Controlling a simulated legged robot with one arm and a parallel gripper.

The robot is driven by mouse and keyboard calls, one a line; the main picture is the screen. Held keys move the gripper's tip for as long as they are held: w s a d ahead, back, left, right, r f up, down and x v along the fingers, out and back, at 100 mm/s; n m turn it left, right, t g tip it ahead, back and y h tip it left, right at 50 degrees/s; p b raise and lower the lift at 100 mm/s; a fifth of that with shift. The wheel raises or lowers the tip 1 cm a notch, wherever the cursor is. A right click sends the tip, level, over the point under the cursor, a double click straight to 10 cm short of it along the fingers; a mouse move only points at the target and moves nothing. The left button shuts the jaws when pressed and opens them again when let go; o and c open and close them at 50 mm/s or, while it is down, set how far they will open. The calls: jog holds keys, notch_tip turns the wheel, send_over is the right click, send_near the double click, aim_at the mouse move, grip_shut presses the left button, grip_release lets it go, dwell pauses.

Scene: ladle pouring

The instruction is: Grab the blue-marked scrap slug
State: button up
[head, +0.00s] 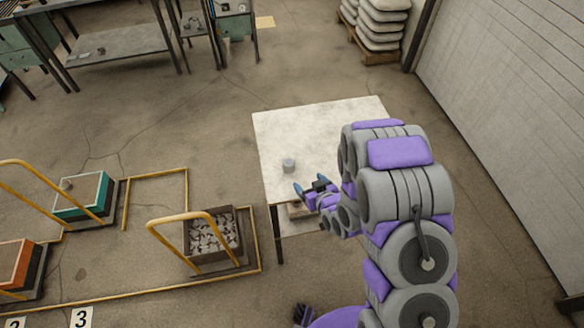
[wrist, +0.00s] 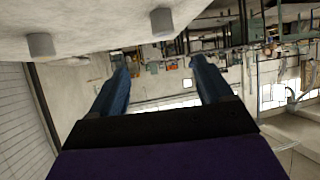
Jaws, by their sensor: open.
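A small grey cylinder-shaped slug (head: 289,165) stands on the pale table (head: 330,118) in the head view. My gripper (head: 310,186) is open and empty, a little nearer than this slug and to its right, apart from it. The wrist view appears upside down. It shows one grey slug (wrist: 40,45) at the left and another grey slug (wrist: 161,21) above the gap between my fingers (wrist: 160,62). Neither slug is between the fingers. I cannot make out a blue mark on either. In the head view my arm hides part of the table, and only one slug shows.
A dark bin of light scrap pieces (head: 213,235) with a yellow handle stands on the floor left of the table. A teal bin (head: 84,196) and an orange bin (head: 14,262) are farther left. Stacked sacks (head: 382,22) and a slatted wall (head: 515,90) are behind and right.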

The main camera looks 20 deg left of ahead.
aim_at(291, 167)
jog(key=b+x, duration=0.6)
jog(key=x, duration=0.5)
jog(key=shift+w+a+f+b, duration=0.1)
jog(key=shift+a+f+b, duration=0.15)
jog(key=shift+a+b, duration=0.15)
jog(key=shift+b+x, duration=0.7)
jog(key=shift+x, duration=1.8)
jog(key=shift+a+f, duration=0.1)
jog(key=shift+f, duration=0.05)
jog(key=shift+c, duration=0.2)
jog(key=c, duration=1.2)
